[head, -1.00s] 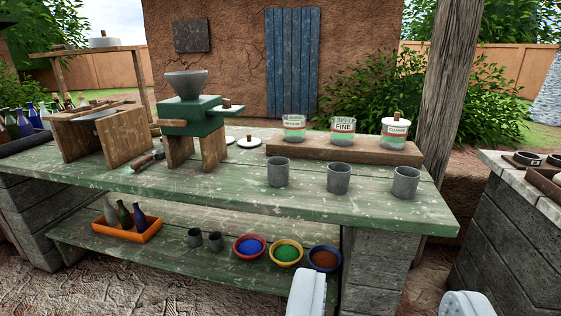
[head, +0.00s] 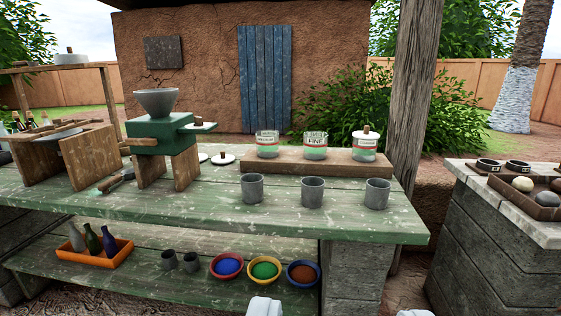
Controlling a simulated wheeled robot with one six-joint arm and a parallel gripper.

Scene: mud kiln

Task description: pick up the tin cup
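Three grey metal-looking cups stand upright in a row near the front of the green worktable: a left one (head: 252,188), a middle one (head: 312,192) and a right one (head: 377,194). Two smaller dark grey cups (head: 168,259) (head: 190,262) stand on the lower shelf. I cannot tell which one is the tin cup. My gripper (head: 340,310) shows only as two pale fingertips at the bottom edge, wide apart. It is open, with nothing between the fingers, and appears apart from all the cups.
Behind the cups, a wooden riser (head: 320,161) holds three labelled jars (head: 316,147). A green grinder (head: 160,135) stands left. The lower shelf holds an orange tray (head: 95,258) of bottles and three bowls of coloured powder (head: 264,270). A post (head: 412,90) rises behind; another table (head: 510,200) stands right.

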